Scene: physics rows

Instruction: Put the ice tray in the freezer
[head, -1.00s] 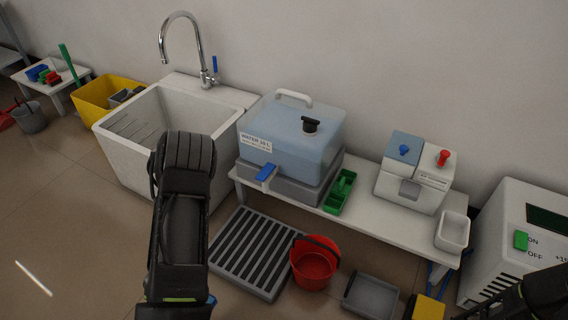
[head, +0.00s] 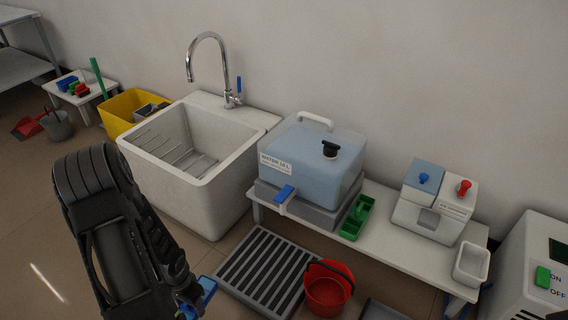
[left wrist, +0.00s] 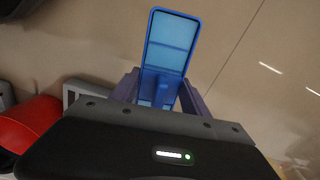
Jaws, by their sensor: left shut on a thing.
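A blue tray (left wrist: 171,42) with lighter blue compartments sticks out from between the fingers of my left gripper (left wrist: 162,92) in the left wrist view. The gripper is shut on its near end. In the head view only a blue corner of the tray (head: 207,288) shows beside my left gripper (head: 190,303) at the bottom, left of the slatted grey grate. My own forearm hides the rest. The tray is over the floor, in front of the sink. No freezer can be made out for certain. My right gripper is not in view.
A white sink (head: 190,185) stands behind my left arm. A low bench (head: 395,240) holds a water tank (head: 310,155), a green tray (head: 357,218) and a white two-lidded box (head: 430,215). A grate (head: 262,270) and red bucket (head: 327,290) stand on the floor before it.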

